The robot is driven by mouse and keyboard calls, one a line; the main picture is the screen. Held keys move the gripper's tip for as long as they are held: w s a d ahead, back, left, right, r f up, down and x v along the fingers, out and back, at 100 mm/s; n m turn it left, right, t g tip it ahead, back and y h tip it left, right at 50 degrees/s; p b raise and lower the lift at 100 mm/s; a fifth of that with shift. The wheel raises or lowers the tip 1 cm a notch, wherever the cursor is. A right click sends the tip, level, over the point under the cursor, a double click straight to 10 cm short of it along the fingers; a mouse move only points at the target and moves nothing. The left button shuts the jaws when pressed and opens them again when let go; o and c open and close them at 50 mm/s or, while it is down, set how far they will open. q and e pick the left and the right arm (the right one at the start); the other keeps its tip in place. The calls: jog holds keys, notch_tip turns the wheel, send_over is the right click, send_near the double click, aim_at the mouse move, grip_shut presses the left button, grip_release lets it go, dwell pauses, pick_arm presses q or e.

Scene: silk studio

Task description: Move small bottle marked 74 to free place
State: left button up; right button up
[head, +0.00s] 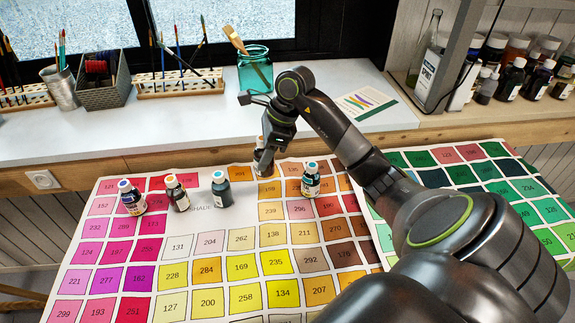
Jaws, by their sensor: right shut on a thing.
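My right gripper (270,146) is at the back edge of the color chart (225,216), shut on a small bottle (262,166) with a pale label. The bottle is partly hidden by the gripper, and I cannot tell whether it touches the chart. The bottle markings are too small to read. My left gripper is out of view.
A counter behind holds a teal glass jar (255,72) with brushes, a grey basket (103,88), a metal cup (60,87) and a card (366,101). A shelf at right holds several bottles (510,80). The front of the chart is clear of bottles.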

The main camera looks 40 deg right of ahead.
notch_tip(320, 180, down, 5)
jog(key=shift+r+p, duration=0.1)
jog(key=shift+p, duration=0.25)
notch_tip(320, 180, down, 5)
jog(key=shift+f+p, duration=0.1)
jog(key=shift+p, duration=0.25)
jog(key=shift+f, duration=0.15)
jog(key=o, duration=1)
jog(key=shift+o, duration=0.2)
